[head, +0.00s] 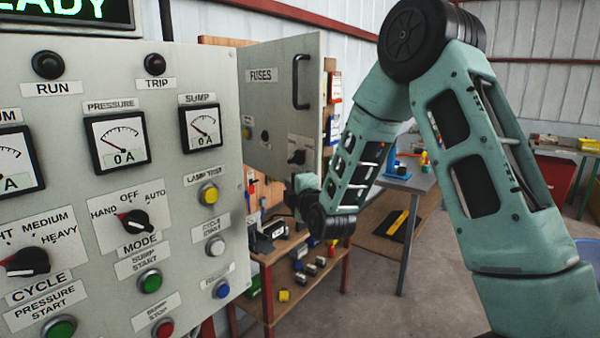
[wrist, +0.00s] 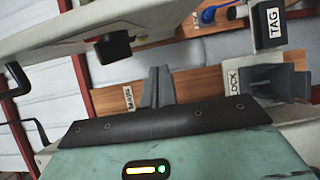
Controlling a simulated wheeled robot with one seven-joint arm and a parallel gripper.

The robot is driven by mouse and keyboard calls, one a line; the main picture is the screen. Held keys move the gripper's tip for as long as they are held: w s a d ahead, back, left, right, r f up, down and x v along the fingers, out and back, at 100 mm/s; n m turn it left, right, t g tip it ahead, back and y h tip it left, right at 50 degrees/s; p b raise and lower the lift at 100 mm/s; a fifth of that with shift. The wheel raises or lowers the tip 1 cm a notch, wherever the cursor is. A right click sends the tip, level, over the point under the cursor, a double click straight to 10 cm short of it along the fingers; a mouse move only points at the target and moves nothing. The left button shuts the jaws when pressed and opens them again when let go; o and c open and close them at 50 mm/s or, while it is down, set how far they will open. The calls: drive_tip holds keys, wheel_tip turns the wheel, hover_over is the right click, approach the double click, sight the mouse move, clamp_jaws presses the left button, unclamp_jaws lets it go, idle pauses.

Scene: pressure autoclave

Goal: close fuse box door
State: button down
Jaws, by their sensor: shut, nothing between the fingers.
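The fuse box door (head: 277,125) is a grey panel marked FUSES, standing open beyond the right edge of the control panel. It has a black vertical handle (head: 301,80) and a black rotary knob (head: 296,156). In the wrist view the door (wrist: 165,22) slants across the top, with its knob (wrist: 114,48) and handle (wrist: 18,78). My gripper (wrist: 159,74) is shut and empty in the wrist view, below the door in that picture. No contact with the door is clear. In the head view my wrist is near the door's lower right corner, and the fingertips cannot be made out.
The control panel (head: 120,185) with gauges, switches and buttons fills the left. Behind the door are a wooden board (wrist: 205,85) with tags and locks and a red-legged bench (head: 340,252). A grey table (head: 415,174) stands behind my arm. Open floor shows at lower right.

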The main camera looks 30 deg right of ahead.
drive_tip(key=shift+w+d+p, duration=0.35)
drive_tip(key=shift+d+p, duration=0.1)
drive_tip(key=shift+d, duration=0.25)
drive_tip(key=shift+w+d+p, duration=0.35)
drive_tip(key=shift+d+p, duration=0.05)
drive_tip(key=shift+d, duration=0.35)
drive_tip(key=shift+w+d+p, duration=0.35)
drive_tip(key=shift+d+p, duration=0.1)
drive_tip(key=shift+d, duration=0.25)
